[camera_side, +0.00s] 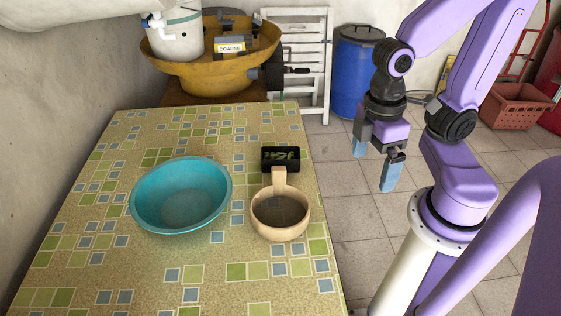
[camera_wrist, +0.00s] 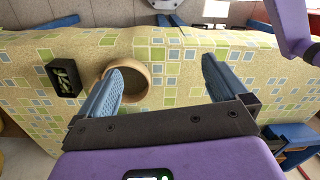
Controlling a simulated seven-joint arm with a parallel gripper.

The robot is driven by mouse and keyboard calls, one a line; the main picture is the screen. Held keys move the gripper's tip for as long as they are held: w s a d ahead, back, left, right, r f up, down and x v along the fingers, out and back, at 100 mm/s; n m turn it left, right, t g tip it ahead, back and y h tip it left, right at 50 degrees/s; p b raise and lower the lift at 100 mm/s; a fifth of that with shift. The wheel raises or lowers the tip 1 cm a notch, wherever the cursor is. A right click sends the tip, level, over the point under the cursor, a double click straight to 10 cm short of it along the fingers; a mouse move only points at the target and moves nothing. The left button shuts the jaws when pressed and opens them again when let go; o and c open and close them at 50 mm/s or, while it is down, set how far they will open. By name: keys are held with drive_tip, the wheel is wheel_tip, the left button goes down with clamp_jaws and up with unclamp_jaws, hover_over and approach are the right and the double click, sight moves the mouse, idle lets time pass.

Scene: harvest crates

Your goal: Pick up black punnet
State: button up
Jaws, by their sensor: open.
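The black punnet (camera_side: 281,167) is a small dark box with green contents, standing near the table's right edge in the side view. In the wrist view the punnet (camera_wrist: 52,84) is at the left, left of the beige bowl. My gripper (camera_side: 374,166) is open and empty, raised beyond the table's right edge, to the right of the punnet and apart from it. In the wrist view its blue fingers (camera_wrist: 160,88) are spread wide, and the left finger covers part of the beige bowl.
A beige bowl with a handle (camera_side: 281,232) stands just in front of the punnet, its handle reaching towards it. A turquoise basin (camera_side: 146,214) is to the left on the tiled table (camera_side: 85,262). A yellow machine (camera_side: 160,52), white rack (camera_side: 327,50) and blue barrel (camera_side: 352,75) stand behind.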

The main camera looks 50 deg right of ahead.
drive_tip(key=w+d+f+m+g+y, duration=0.15)
drive_tip(key=w+f+m+y, duration=0.35)
drive_tip(key=m, duration=0.6)
drive_tip(key=w+d+f+m+g+y, duration=0.1)
drive_tip(key=w+d+f+m+y, duration=0.2)
drive_tip(key=w+m+y, duration=0.55)
drive_tip(key=w+d+f+m+t+h, duration=0.25)
drive_tip(key=d+f+m+t, duration=0.25)
drive_tip(key=d+m+t, duration=0.4)
drive_tip(key=w+d+f+m+t+h, duration=0.2)
drive_tip(key=w+d+f+m+t, duration=0.15)
drive_tip(key=d+m, duration=0.55)
drive_tip(key=shift+m+t, duration=0.4)
drive_tip(key=shift+m, duration=0.45)
drive_tip(key=x, duration=0.6)
drive_tip(key=s+x, duration=0.1)
drive_tip(key=x, duration=0.5)
drive_tip(key=a+f+x, duration=0.1)
drive_tip(key=x, duration=0.5)
drive_tip(key=shift+s, duration=0.25)
drive_tip(key=c, duration=1.1)
